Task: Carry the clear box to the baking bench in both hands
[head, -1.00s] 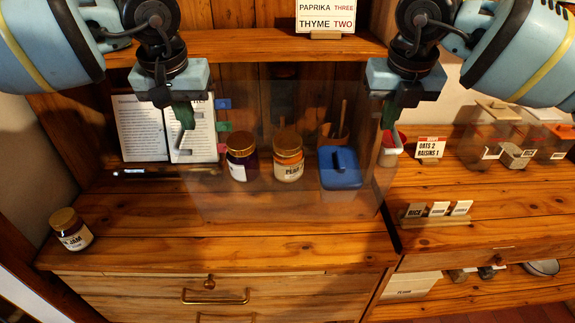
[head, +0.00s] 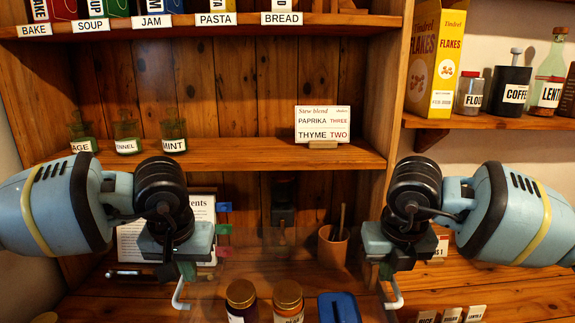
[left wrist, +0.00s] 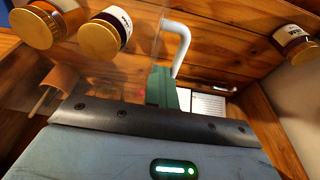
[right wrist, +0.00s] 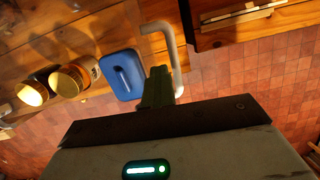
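The clear box (head: 215,303) is nearly invisible, with a pale bent handle at each side, the left (head: 179,293) and the right (head: 396,297). Two gold-lidded jars (head: 240,295) (head: 288,296) and a blue lidded tub (head: 338,308) appear inside it. My left gripper (head: 187,271) is shut on the left handle, also seen in the left wrist view (left wrist: 180,40). My right gripper (head: 386,271) is shut on the right handle, also seen in the right wrist view (right wrist: 172,45). The box's lower part is cut off in the head view. I cannot identify the baking bench.
Pine shelving stands ahead, with a labelled shelf (head: 150,26) at the top and green jars (head: 127,137) below. A sign (head: 322,123) stands on the middle shelf. A clay pot (head: 333,246) stands behind the box. Several card labels (head: 452,314) stand at right. Tiled floor (right wrist: 250,80) shows below.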

